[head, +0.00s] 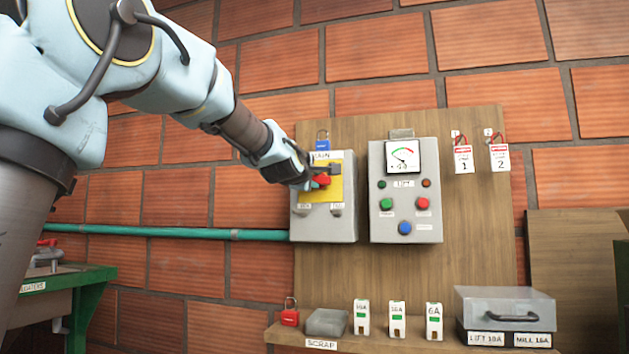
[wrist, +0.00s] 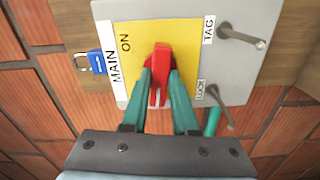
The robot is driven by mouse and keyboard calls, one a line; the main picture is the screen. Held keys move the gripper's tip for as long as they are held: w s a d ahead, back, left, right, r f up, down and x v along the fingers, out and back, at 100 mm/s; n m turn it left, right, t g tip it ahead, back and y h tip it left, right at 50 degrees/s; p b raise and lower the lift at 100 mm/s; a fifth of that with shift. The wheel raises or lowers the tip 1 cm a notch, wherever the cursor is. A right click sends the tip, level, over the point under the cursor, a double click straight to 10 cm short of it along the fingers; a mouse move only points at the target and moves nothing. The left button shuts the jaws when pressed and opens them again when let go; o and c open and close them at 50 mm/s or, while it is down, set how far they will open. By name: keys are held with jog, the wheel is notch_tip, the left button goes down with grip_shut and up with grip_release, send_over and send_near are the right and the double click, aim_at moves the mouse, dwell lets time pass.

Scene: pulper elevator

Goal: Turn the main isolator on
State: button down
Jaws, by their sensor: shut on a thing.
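The main isolator is a grey box (head: 315,228) with a yellow plate (wrist: 190,38) and a red handle (wrist: 161,62). My gripper (wrist: 161,82) is shut on the red handle, one teal finger on each side. In the head view the handle (head: 322,180) lies roughly level across the plate, partly hidden by my gripper (head: 315,184). The word ON stands at the plate's upper edge, beside the MAIN label (wrist: 115,66); the handle does not point at it.
A blue padlock (head: 322,144) hangs above the box. Pegs marked LOCK and TAG (wrist: 240,36) stick out below the plate. The lift panel (head: 405,230) is close on the right. A shelf below carries a red padlock (head: 290,316), a scrap tray (head: 327,322) and breakers (head: 397,319).

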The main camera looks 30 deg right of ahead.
jog(key=m, duration=1.2)
jog(key=shift+f, duration=0.1)
jog(key=shift+m, duration=2.1)
jog(key=c, duration=0.7)
grip_release()
